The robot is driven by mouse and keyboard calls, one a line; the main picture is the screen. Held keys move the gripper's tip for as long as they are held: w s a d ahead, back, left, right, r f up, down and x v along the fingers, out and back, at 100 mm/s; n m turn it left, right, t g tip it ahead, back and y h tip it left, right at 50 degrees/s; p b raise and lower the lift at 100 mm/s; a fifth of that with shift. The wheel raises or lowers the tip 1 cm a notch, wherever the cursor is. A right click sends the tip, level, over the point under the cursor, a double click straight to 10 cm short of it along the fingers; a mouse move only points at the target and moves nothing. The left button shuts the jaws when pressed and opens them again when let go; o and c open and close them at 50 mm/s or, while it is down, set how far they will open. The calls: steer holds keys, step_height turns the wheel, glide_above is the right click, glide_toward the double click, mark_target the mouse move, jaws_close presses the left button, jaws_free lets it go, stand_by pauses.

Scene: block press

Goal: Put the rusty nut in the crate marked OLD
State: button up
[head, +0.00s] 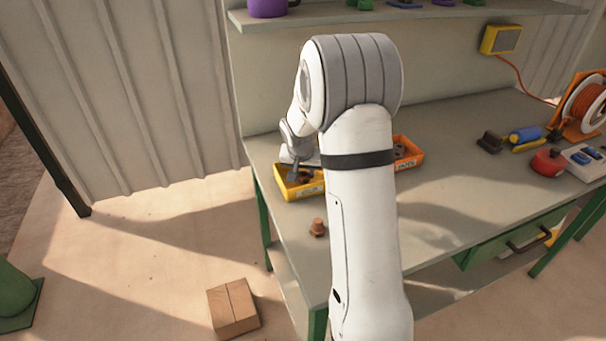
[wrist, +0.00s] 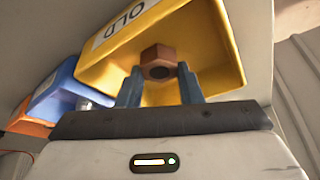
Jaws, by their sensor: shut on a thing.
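The yellow crate (head: 292,192) stands at the left end of the workbench. In the wrist view the yellow crate (wrist: 105,68) carries a white label reading OLD (wrist: 125,18). My gripper (wrist: 160,82) is shut on the rusty nut (wrist: 157,58), a brown hexagonal piece with a dark hole, between its two blue-grey fingers. The nut shows against the inside of the yellow crate; whether it touches the crate cannot be told. In the head view my gripper (head: 298,172) is at the yellow crate, and the nut there is not clearly visible.
A blue crate (wrist: 62,90) and an orange crate (wrist: 28,122) stand beside the yellow one; the orange crate also shows in the head view (head: 409,162). A rusty bolt (head: 317,228) stands on the bench (head: 440,200) in front. Tools and a cable reel (head: 583,103) lie at the right.

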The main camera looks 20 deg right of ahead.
steer(key=shift+f, duration=0.6)
steer(key=shift+f, duration=0.2)
steer(key=o, duration=1)
steer(key=shift+r, duration=0.15)
